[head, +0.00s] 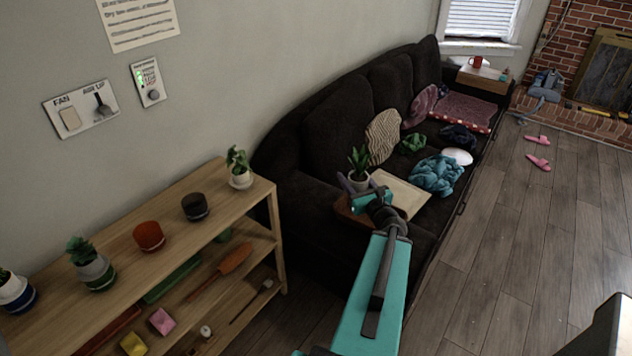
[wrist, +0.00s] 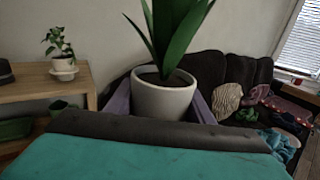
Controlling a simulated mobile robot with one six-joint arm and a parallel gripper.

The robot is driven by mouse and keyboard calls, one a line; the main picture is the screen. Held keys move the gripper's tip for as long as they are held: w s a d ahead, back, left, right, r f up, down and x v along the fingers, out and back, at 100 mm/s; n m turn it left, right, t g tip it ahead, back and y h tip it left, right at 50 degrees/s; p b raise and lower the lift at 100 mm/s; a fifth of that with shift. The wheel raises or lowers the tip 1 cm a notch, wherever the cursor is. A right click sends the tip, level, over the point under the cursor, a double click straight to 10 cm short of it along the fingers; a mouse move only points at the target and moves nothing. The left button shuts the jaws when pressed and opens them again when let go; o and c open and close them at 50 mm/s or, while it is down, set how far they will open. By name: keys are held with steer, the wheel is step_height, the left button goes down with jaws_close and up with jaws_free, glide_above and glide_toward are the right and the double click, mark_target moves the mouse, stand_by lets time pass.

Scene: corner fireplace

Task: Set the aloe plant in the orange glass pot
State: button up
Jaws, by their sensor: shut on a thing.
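The aloe plant (head: 359,163), with long pointed green leaves in a pale grey-white pot, is held upright by my gripper (head: 357,182). In the wrist view the aloe plant (wrist: 165,90) is large and central, with my purple fingers (wrist: 160,106) on either side of its pot. The gripper is shut on the pot, in front of the sofa in the head view. The orange glass pot (head: 148,236) stands on the top board of the wooden shelf, well to the left of my gripper. It looks empty and is not seen in the wrist view.
The wooden shelf (head: 182,207) also bears a dark pot (head: 195,206), a leafy plant in white (head: 239,169), a succulent (head: 93,265) and another plant at the left edge. A dark sofa (head: 300,205) with cloths is behind my gripper. Open floor (head: 520,240) lies right.

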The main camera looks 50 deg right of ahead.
steer(key=w+a+r+n+t+y+b, duration=0.1)
steer(key=w+a+n+y, duration=0.4)
steer(key=w+a, duration=0.65)
steer(key=w+a+r+n+y, duration=0.25)
steer(key=w+a+y, duration=0.5)
steer(key=a, duration=0.65)
steer(key=w+a+n+g+y, duration=0.1)
steer(key=a+n+g+y, duration=0.1)
steer(key=a, duration=0.8)
steer(key=w+a+n+g+y, duration=0.1)
steer(key=a+n+g+y, duration=0.1)
steer(key=a, duration=0.8)
steer(key=w+a+n+g+y+b, duration=0.1)
steer(key=a+n+y, duration=0.3)
steer(key=a, duration=0.7)
steer(key=shift+w+n+g+y, duration=0.25)
steer(key=shift+n+g+y, duration=0.1)
steer(key=shift+g+y, duration=0.65)
steer(key=shift+a, duration=0.15)
